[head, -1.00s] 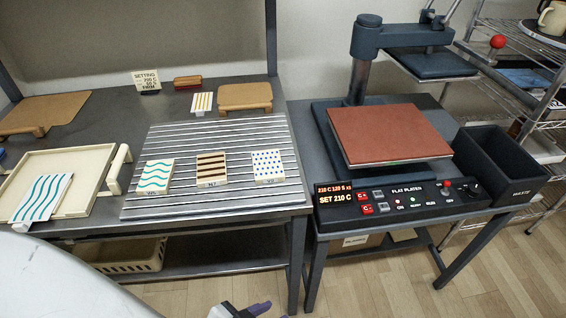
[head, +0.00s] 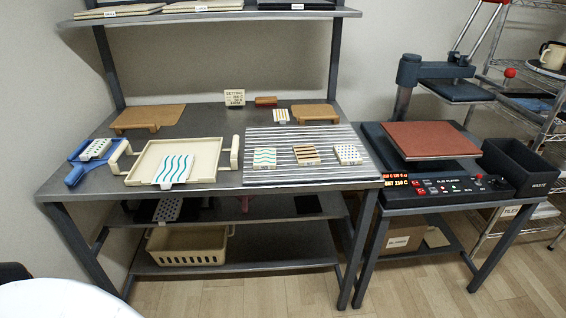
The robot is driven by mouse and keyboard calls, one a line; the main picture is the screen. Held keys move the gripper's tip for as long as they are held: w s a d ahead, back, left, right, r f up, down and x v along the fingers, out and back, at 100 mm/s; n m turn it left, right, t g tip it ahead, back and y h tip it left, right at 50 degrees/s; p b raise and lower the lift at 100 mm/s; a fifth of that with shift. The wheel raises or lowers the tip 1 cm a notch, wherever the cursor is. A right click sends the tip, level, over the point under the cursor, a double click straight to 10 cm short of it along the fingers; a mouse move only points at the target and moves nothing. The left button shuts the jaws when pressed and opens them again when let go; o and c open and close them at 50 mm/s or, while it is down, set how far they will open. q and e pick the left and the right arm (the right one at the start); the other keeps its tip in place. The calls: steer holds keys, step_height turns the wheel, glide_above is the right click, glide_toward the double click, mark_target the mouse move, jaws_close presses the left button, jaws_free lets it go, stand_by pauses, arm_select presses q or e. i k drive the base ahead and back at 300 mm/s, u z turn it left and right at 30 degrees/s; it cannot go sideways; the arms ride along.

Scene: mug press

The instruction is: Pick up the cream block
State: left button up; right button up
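Three small cream-coloured blocks lie in a row on the ribbed metal rack (head: 290,178). One has teal waves (head: 265,157), one has brown stripes (head: 305,154), and one has blue dots (head: 348,154). I cannot tell which of them is the cream block, or whether it is another piece. A white card with teal waves (head: 174,170) lies over the front edge of the cream tray (head: 208,158). Neither of my grippers shows in the head view.
A blue-handled holder (head: 75,176) lies at the table's left end. Wooden stands (head: 315,112) are at the back. The press's red-brown plate (head: 432,139) and a black waste bin (head: 520,165) are right. A cream basket (head: 187,246) sits below. Floor in front is clear.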

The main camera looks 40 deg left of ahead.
mark_target(305, 154)
steer(key=u, duration=1.3)
